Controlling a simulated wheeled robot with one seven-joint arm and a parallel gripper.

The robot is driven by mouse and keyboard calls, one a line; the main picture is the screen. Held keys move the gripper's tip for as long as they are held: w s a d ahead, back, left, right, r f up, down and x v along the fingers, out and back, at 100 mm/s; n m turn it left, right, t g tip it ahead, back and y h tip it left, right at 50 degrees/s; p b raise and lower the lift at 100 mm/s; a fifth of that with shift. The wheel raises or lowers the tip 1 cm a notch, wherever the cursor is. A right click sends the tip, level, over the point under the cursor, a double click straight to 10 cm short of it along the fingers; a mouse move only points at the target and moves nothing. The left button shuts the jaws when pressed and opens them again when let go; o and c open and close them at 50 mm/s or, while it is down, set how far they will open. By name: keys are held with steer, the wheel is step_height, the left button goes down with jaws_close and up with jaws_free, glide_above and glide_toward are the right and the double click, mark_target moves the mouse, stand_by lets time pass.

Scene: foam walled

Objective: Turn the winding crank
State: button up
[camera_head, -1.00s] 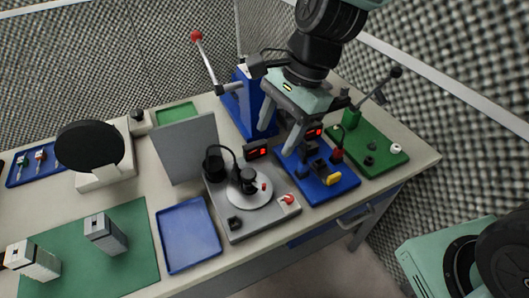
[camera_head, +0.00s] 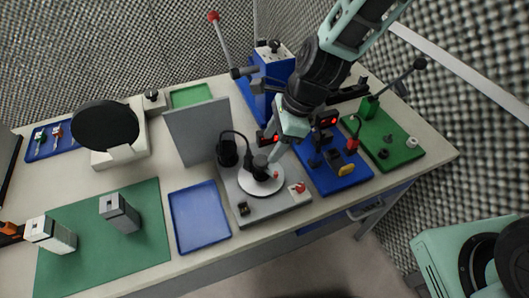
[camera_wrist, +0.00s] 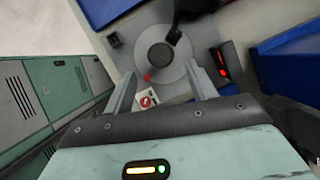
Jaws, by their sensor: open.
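A grey station (camera_head: 240,205) on the bench carries a pale round disc (camera_head: 262,184) with a black hub (camera_head: 260,166) at its middle. This looks like the winding crank, though I cannot be sure. In the wrist view the disc (camera_wrist: 178,77), the black hub (camera_wrist: 160,55) and a small red peg (camera_wrist: 148,77) near the rim lie between my fingers. My gripper (camera_wrist: 161,72) is open and empty, pointing down above the disc. In the head view my gripper (camera_head: 275,153) is over the station's back right; its fingers are partly hidden.
A red button (camera_head: 298,187) sits at the station's front right corner. A red display (camera_wrist: 222,66) is close beside my right finger. A blue board (camera_head: 340,174) with fixtures stands right of the station, a grey panel (camera_head: 197,132) behind left. A blue tray (camera_head: 199,217) lies left.

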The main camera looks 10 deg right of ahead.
mark_target(262, 159)
steer(key=shift+p+x, duration=0.3)
steer(key=shift+x, duration=2.5)
steer(key=c, duration=1)
